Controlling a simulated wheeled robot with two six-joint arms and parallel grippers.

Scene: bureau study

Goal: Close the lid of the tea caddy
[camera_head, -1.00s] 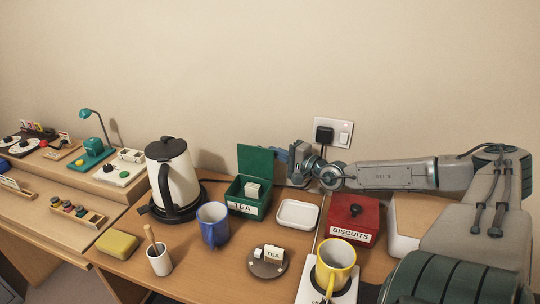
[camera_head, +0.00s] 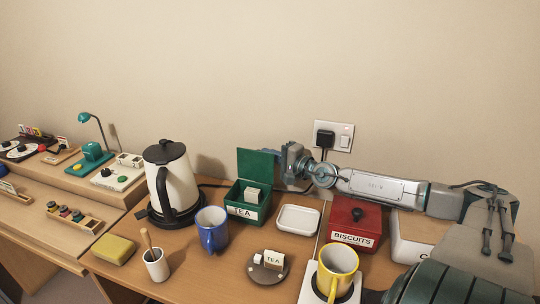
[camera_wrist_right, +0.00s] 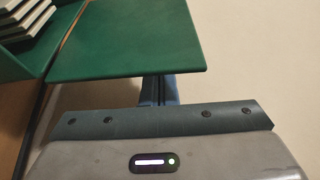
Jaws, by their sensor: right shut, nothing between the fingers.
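The green tea caddy (camera_head: 236,197), labelled TEA, stands on the desk near the wall with its lid (camera_head: 257,165) raised upright at the back. My left gripper is not in view.
A white kettle (camera_head: 176,180) and blue mug (camera_head: 211,222) stand left of the caddy. A white dish (camera_head: 298,220) and red biscuit tin (camera_head: 350,222) are to its right, below my right arm. A wall socket (camera_head: 334,136) is behind. A yellow mug (camera_head: 337,262) stands in front.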

